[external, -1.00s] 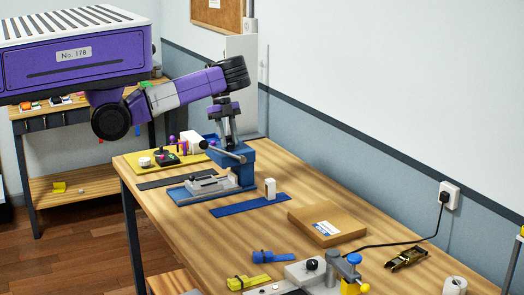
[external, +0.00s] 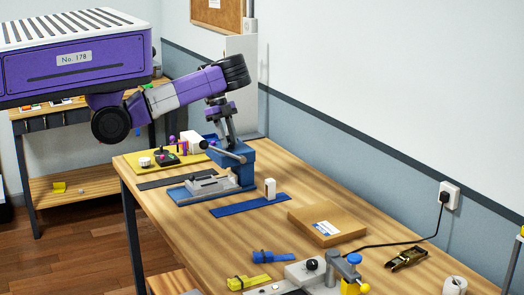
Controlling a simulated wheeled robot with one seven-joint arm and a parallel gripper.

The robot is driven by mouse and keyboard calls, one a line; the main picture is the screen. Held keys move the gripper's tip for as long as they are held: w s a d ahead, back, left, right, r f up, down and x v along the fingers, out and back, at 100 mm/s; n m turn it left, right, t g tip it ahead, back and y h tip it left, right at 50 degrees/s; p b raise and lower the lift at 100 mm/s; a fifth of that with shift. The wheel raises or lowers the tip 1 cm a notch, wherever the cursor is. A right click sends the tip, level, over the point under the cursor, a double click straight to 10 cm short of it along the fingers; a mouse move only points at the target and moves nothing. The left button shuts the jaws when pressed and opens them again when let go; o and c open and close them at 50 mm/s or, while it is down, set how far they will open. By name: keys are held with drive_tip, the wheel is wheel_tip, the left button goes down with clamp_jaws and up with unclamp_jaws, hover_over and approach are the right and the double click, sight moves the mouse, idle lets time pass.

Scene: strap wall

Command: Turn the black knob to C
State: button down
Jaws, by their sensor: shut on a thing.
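My gripper (external: 231,138) points down at the top of the blue press (external: 240,160), on the far part of the wooden bench. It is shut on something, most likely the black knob. The fingertips and what they hold are too small and partly hidden by the press and its bar to tell apart. No letter C or pointer mark can be read. Another dark round knob (external: 312,264) shows on the grey unit at the near end of the bench, far from my gripper.
A yellow board (external: 150,171) with small parts lies left of the press. A blue strip (external: 235,209) with a white block (external: 270,188), a cardboard box (external: 327,224) and a ratchet strap (external: 407,258) lie nearer. The bench between them is clear.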

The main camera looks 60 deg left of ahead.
drive_tip(key=c, duration=1.1)
unclamp_jaws()
drive_tip(key=shift+o, duration=0.2)
drive_tip(key=v, duration=0.7)
drive_tip(key=shift+r+b, duration=0.3)
drive_tip(key=shift+r, duration=0.05)
drive_tip(key=shift+a, duration=0.15)
